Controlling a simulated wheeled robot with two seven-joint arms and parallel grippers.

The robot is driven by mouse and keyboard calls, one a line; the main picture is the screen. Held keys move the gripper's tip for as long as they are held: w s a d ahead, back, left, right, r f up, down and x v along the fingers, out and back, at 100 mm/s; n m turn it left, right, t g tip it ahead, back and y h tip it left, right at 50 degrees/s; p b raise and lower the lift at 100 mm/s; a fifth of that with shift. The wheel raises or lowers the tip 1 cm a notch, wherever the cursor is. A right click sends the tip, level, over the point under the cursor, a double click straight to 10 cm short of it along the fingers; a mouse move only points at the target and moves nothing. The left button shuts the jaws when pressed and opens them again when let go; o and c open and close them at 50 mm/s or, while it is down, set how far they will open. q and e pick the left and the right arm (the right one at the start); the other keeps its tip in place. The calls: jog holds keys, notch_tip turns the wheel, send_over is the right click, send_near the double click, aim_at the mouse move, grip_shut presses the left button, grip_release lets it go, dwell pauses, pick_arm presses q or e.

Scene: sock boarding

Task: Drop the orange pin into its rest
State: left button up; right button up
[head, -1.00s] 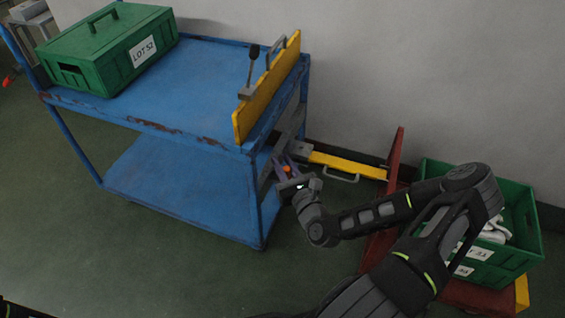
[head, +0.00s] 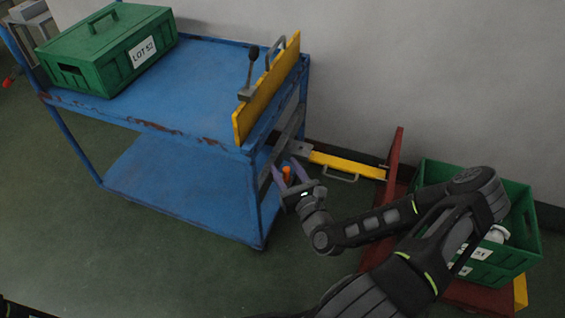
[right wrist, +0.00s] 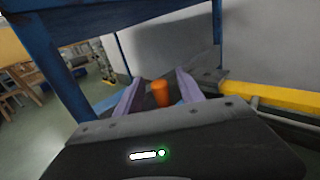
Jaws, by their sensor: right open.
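The orange pin (head: 287,174) stands roughly upright beside the blue cart's right end, low down. It also shows in the right wrist view (right wrist: 160,93), between the two purple-grey fingers with a gap on each side. My right gripper (head: 289,176) is open around it, apart from it; it also shows in the right wrist view (right wrist: 158,90). The pin's lower end is hidden, so I cannot tell what it sits in. A grey bracket (head: 299,148) lies just beyond, at the yellow bar's near end. My left gripper is not in view.
The blue cart (head: 200,110) carries a green lidded box (head: 108,48) and a yellow upright panel (head: 268,85) with a lever. The yellow bar (head: 347,165) with a handle runs right to a red frame (head: 394,155). A green crate (head: 520,262) stands behind my right arm.

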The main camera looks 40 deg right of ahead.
jog(key=s, duration=0.3)
jog(key=s+a, duration=0.1)
jog(key=s, duration=0.1)
jog(key=shift+s+p, duration=0.15)
jog(key=shift+p, duration=0.2)
dwell(0.6)
